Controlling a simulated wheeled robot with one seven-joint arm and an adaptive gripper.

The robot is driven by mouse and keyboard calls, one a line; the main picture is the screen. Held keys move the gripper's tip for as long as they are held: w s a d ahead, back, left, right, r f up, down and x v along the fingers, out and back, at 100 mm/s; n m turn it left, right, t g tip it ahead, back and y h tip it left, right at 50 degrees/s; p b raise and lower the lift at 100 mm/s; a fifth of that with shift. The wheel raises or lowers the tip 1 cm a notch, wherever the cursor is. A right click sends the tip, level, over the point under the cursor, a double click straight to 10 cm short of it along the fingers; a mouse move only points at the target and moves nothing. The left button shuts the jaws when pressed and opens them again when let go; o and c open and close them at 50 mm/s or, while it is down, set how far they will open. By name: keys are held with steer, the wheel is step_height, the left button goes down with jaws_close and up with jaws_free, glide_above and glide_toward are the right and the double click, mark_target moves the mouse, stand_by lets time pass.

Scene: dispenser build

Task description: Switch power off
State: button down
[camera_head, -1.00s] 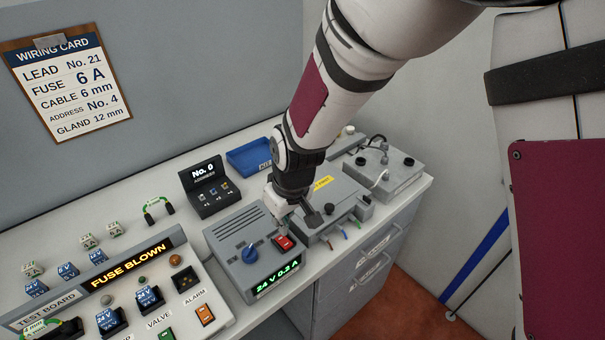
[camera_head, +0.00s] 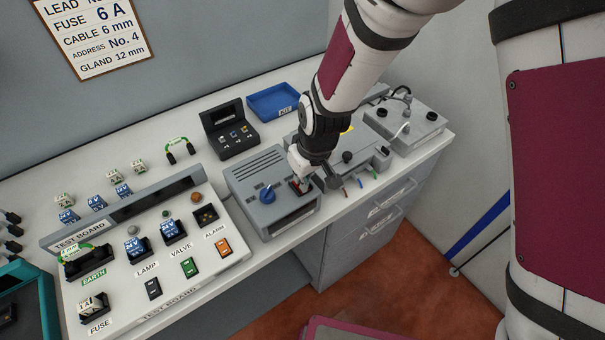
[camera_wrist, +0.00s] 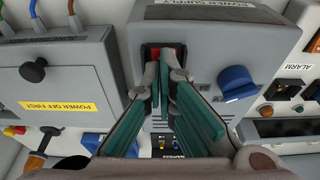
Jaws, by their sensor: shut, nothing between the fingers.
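The grey power supply (camera_head: 250,176) stands on the bench with a blue knob (camera_head: 267,194) on its top. Its display (camera_head: 293,222) is dark. The red power switch (camera_wrist: 152,50) sits in a dark frame and is partly hidden by my fingers in the wrist view. My gripper (camera_wrist: 162,72) is shut and empty, with its fingertips at the switch. I cannot tell whether they are touching it. In the head view my gripper (camera_head: 302,180) covers most of the switch. The test board's display (camera_head: 150,199) is dark too.
The test board (camera_head: 205,262) with lamp, valve and alarm switches lies to the left. A grey box with a yellow "POWER OFF FIRST" label (camera_wrist: 57,106) stands beside the supply. A black address unit (camera_head: 229,130) and a blue tray (camera_head: 274,101) are behind.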

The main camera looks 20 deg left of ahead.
steer(key=shift+w+a+r, duration=0.1)
steer(key=shift+w+a, duration=0.4)
steer(key=shift+a, duration=0.1)
steer(key=shift+r, duration=0.2)
steer(key=p+v, duration=0.1)
steer(key=v, duration=0.1)
steer(key=p+v, duration=0.1)
steer(key=v, duration=0.1)
steer(key=shift+a+r, duration=0.1)
steer(key=shift+a, duration=0.15)
steer(key=s+d+r+b, duration=0.1)
steer(key=s+d+r, duration=0.1)
steer(key=r, duration=0.6)
steer(key=shift+s+d+r, duration=0.15)
steer(key=shift+s+d, duration=0.2)
steer(key=shift+d, duration=0.45)
